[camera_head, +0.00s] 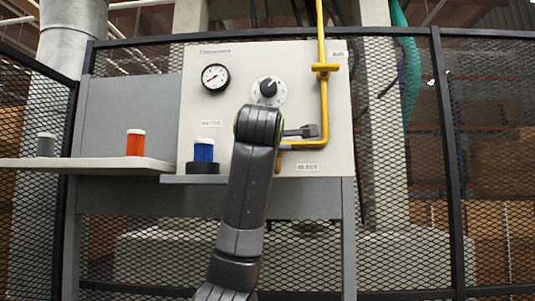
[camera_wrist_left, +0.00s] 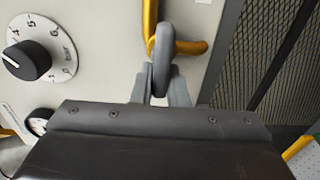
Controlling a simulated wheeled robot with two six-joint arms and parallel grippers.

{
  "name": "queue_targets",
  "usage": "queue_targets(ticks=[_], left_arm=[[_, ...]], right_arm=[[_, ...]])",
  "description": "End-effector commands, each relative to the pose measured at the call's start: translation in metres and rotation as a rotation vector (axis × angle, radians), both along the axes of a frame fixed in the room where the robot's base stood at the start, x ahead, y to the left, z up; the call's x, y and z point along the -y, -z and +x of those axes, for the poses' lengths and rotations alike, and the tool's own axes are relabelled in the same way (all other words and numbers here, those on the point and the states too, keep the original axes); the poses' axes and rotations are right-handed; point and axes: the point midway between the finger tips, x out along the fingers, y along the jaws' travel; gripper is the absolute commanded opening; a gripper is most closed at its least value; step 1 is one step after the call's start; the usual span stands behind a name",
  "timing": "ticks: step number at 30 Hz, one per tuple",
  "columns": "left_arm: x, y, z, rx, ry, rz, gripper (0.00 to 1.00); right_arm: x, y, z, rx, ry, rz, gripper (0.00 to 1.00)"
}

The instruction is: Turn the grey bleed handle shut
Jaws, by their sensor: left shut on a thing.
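The grey bleed handle (camera_wrist_left: 163,50) shows in the left wrist view as a rounded bar in front of the yellow pipe (camera_wrist_left: 151,22). My left gripper (camera_wrist_left: 162,78) is shut on the handle, with one finger on each side of it. In the head view my left arm reaches up to the panel, and its wrist is at the lower part of the yellow pipe (camera_head: 324,105), above the lower label. There, the handle and fingertips are small and partly hidden by my arm. My right gripper is in neither view.
The pale panel (camera_head: 240,55) carries a gauge (camera_head: 215,77) and a numbered dial knob (camera_head: 268,88), close to my left wrist. A blue filter (camera_head: 203,150) stands on a black base; an orange filter (camera_head: 136,142) and grey filter (camera_head: 46,145) stand on the left shelf (camera_head: 85,163). Mesh fencing surrounds the panel.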

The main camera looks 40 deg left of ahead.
Motion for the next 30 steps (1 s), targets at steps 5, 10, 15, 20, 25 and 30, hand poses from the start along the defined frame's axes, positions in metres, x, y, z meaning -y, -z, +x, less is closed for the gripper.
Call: queue_targets(ticks=[5, 10, 15, 20, 25, 30], left_arm=[[0.0001, 0.0009, 0.0004, 0.011, 0.000, -0.019, 0.00], [0.0001, 0.0006, 0.0004, 0.013, 0.000, -0.023, 0.00], [0.0002, 0.0005, 0.0004, 0.012, 0.000, -0.022, 0.00], [0.0002, 0.0005, 0.0004, 0.013, 0.000, -0.021, 0.29], [0.0002, 0.0005, 0.0002, 0.013, 0.000, -0.020, 0.35], [0.0008, 0.0006, -0.0006, 0.013, 0.001, -0.020, 0.35]], right_arm=[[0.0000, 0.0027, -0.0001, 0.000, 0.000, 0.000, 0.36], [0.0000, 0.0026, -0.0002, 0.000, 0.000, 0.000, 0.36], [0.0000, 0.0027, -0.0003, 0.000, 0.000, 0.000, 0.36], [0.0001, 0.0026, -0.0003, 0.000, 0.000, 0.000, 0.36], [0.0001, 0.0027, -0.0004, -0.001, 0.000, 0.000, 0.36], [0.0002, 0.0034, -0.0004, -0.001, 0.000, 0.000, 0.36]])
